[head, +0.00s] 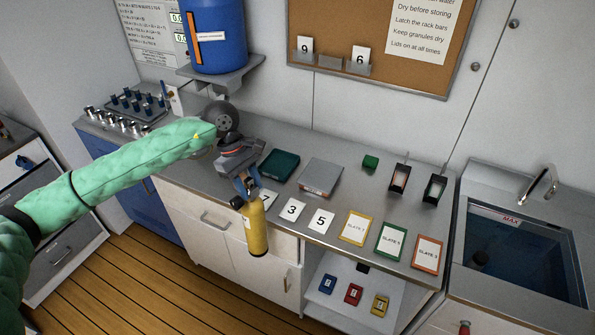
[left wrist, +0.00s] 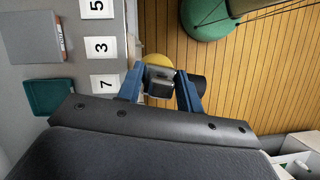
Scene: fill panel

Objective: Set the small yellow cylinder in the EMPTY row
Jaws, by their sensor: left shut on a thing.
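The small yellow cylinder (head: 256,230) hangs roughly upright in front of the counter's front edge, with a pale label on its side and a dark valve at its top. My left gripper (head: 244,188) is shut on its top fitting. In the left wrist view the blue fingers (left wrist: 160,90) close on the dark valve, and a bit of the yellow body (left wrist: 158,62) shows beyond, with the wooden floor behind. I cannot make out any row marked EMPTY. My right gripper is not in view.
The counter (head: 330,165) carries number cards (head: 292,209), coloured slates (head: 391,240), a dark green box (head: 279,165) and a grey box (head: 320,177). An open shelf (head: 338,318) below holds small coloured blocks. A sink (head: 520,255) is at right. Wooden floor (head: 150,270) is clear at lower left.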

